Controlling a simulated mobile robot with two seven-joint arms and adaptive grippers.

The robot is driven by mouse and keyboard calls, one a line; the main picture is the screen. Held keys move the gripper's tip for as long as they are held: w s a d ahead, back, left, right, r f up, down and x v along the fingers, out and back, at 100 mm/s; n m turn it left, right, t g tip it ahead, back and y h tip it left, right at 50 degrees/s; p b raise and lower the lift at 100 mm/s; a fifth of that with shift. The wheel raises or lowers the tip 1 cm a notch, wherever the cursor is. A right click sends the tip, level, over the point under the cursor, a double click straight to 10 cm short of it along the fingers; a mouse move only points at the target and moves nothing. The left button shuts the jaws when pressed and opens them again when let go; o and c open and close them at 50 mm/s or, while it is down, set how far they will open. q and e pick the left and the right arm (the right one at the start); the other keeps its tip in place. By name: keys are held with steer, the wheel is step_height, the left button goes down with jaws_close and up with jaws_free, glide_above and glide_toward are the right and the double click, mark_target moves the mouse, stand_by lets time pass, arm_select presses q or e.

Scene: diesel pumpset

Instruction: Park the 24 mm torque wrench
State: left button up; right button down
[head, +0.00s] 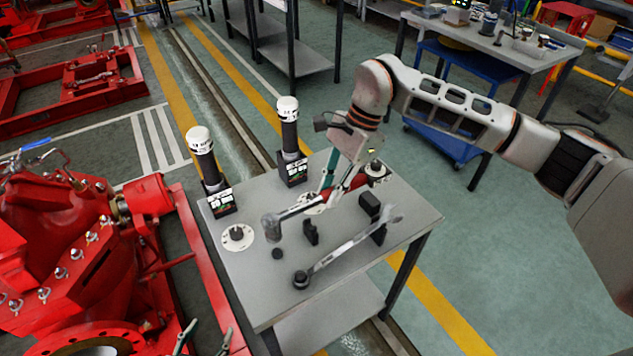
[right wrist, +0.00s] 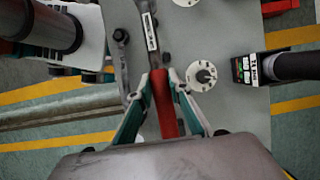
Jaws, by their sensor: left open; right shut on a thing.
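My right gripper (head: 326,198) is shut on the red handle (right wrist: 163,103) of a torque wrench. This wrench's grey shaft and head (head: 272,226) point left over the grey table; its height above the top is hard to judge. A second wrench (head: 345,250) lies along the table's front part, its round head at left. I cannot read which one is 24 mm. Black upright holders (head: 310,232) and (head: 369,205) stand between the two wrenches, with nothing seen in them. My left gripper (head: 208,336) is open and empty, low beside the red pumpset.
Two white-capped black tools (head: 288,128) and (head: 202,158) stand in display bases along the table's back and left. The red pumpset (head: 85,240) stands close at left.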

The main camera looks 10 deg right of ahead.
steer(key=shift+w+a+r, duration=0.1)
stand_by(0.4)
steer(key=b, duration=0.3)
glide_above(329, 229)
steer(key=shift+f, duration=2.35)
steer(key=shift+a+f, duration=0.1)
steer(key=shift+f, duration=0.55)
steer(key=shift+f+b, duration=0.65)
steer(key=shift+f, duration=0.35)
steer(key=c, duration=1.8)
jaws_free()
